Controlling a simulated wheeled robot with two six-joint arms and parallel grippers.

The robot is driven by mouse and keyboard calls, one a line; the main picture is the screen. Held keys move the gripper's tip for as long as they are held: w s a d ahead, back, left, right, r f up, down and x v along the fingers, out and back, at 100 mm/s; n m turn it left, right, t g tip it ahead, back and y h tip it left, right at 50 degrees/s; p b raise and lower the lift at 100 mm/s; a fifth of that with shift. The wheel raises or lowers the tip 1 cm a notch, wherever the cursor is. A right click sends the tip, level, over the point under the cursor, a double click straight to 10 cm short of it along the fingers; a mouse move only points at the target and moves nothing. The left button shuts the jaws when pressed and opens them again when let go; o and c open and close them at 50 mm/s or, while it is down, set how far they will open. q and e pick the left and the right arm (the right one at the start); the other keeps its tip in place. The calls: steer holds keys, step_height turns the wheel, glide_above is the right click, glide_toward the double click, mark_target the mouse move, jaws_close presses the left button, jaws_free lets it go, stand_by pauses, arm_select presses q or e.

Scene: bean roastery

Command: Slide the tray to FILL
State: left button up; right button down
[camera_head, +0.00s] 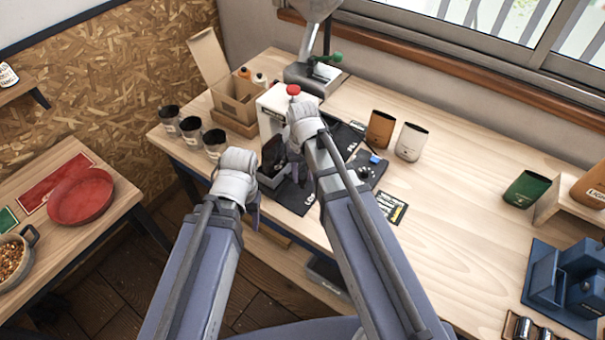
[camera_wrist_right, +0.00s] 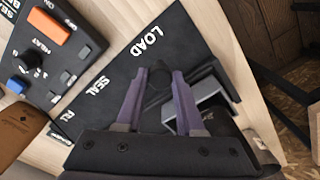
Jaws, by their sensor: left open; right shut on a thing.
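The dark tray (camera_head: 268,181) sits on the black guide plate (camera_head: 292,200), at its LOAD end, with a dark pouch (camera_head: 272,151) standing in it. In the right wrist view the tray's grey edge (camera_wrist_right: 212,92) shows beside the LOAD lettering (camera_wrist_right: 147,41). The SEAL and partly hidden FILL words lie further along the plate. My right gripper (camera_wrist_right: 162,76) is shut on a small black knob (camera_wrist_right: 158,88) at the tray's side; in the head view its fingers are mostly hidden. My left gripper (camera_head: 254,205) is open and empty, in front of and left of the tray.
A white machine with a red knob (camera_head: 293,90) stands behind the tray. A control panel (camera_wrist_right: 50,50) with an orange switch lies beside the plate.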

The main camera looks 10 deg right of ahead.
steer(key=shift+w+d, duration=0.1)
stand_by(0.7)
steer(key=w+d, duration=1.8)
steer(key=shift+w+d, duration=0.2)
steer(key=shift+d, duration=0.1)
steer(key=shift+w, duration=0.1)
steer(key=c, duration=0.5)
jaws_free()
steer(key=shift+d, duration=0.1)
steer(key=shift+r, duration=0.15)
step_height(320, 180, up, 8)
steer(key=p, duration=0.8)
steer(key=shift+f, duration=0.2)
